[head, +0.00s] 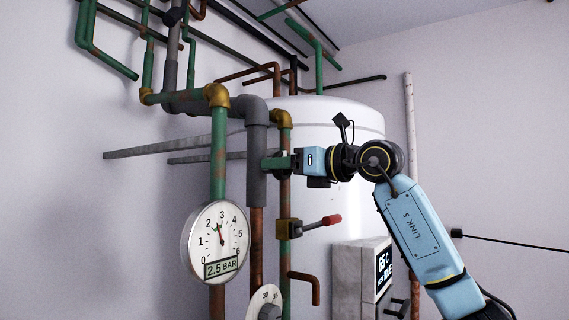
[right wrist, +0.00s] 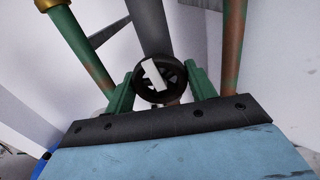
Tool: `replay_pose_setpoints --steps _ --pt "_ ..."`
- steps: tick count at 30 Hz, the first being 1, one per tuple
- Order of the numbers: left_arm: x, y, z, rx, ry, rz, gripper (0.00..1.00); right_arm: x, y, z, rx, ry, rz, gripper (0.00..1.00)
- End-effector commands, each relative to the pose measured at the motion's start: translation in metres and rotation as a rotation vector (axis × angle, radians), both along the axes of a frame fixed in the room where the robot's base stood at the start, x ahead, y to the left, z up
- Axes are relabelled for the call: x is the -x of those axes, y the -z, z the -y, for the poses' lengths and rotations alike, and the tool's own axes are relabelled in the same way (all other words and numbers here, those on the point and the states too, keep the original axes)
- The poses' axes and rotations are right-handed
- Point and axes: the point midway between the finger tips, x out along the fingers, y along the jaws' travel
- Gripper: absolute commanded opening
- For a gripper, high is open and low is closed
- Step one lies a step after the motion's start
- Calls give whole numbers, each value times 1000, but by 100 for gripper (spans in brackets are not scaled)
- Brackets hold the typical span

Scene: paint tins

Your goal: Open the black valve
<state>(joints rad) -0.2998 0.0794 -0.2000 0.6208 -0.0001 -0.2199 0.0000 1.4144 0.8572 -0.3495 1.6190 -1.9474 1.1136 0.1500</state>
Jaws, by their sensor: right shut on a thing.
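The black valve (right wrist: 147,95) is a small round handwheel with spokes and a pale bar across its middle, seen in the right wrist view. In the head view only a dark bit of it shows behind my fingers, on the pipe in front of the white tank. My right gripper (right wrist: 161,86) has its green fingers on either side of the wheel, shut on its rim. In the head view the right gripper (head: 275,163) reaches in from the right, roughly level. My left gripper is in neither view.
A round gauge (head: 209,240) reading 2.5 BAR is at left. A grey box with a display (head: 361,270) stands below my arm. The white tank (head: 325,113) is behind.

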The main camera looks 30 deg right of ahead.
Motion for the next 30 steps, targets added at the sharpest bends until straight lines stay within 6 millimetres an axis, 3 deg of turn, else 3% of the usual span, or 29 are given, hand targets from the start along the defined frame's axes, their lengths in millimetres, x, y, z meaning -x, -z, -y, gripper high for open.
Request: replay_pose_setpoints --steps 30 --pt "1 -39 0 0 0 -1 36 0 -1 0 876 0 364 32"
